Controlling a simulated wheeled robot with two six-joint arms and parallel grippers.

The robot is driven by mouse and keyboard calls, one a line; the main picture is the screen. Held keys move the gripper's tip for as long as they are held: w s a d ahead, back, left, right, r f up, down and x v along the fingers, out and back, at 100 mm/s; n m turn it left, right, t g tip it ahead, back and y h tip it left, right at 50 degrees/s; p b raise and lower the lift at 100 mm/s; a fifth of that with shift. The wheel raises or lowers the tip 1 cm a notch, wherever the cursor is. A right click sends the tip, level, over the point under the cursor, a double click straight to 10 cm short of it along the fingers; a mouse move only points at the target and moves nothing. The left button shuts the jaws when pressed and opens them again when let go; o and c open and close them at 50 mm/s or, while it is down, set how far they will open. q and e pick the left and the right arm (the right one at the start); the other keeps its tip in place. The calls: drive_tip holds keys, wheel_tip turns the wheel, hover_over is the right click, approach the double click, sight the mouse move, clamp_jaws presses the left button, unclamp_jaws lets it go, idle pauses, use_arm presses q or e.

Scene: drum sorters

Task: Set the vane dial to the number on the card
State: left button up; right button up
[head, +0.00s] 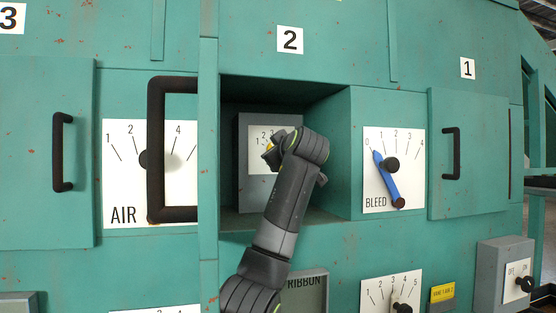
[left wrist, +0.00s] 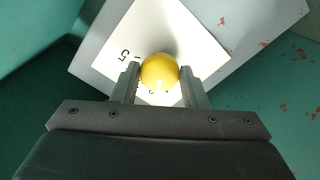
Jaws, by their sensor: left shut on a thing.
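The dial in the recess under the number 2 has a white numbered face (head: 257,163) on a grey box (head: 243,180). My arm covers much of it, and its pointer reading is hidden. Its round yellow knob (left wrist: 160,72) sits between the fingers of my left gripper (left wrist: 160,80), which is shut on it. In the head view my left gripper (head: 273,153) reaches into the recess at the dial face. A small yellow card (head: 442,293) is at the lower right; its print looks like "VANE 1 ADD 2" but is too small to be sure. My right gripper is not in view.
The recess has a side wall (head: 335,150) close to my arm. A big dark handle (head: 156,150) stands out left, before the AIR dial (head: 123,180). The BLEED dial (head: 410,145) with a blue pointer is right. A grey switch box (head: 490,260) is lower right.

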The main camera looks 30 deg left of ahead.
use_arm(q)
drive_tip(key=n+b, duration=0.1)
drive_tip(key=n, duration=0.3)
drive_tip(key=shift+n+b, duration=0.3)
idle(0.3)
drive_tip(key=o, duration=1)
drive_tip(key=shift+c, duration=0.2)
drive_tip(key=b+v, duration=0.8)
drive_tip(key=v, duration=0.9)
drive_tip(key=shift+b, duration=0.35)
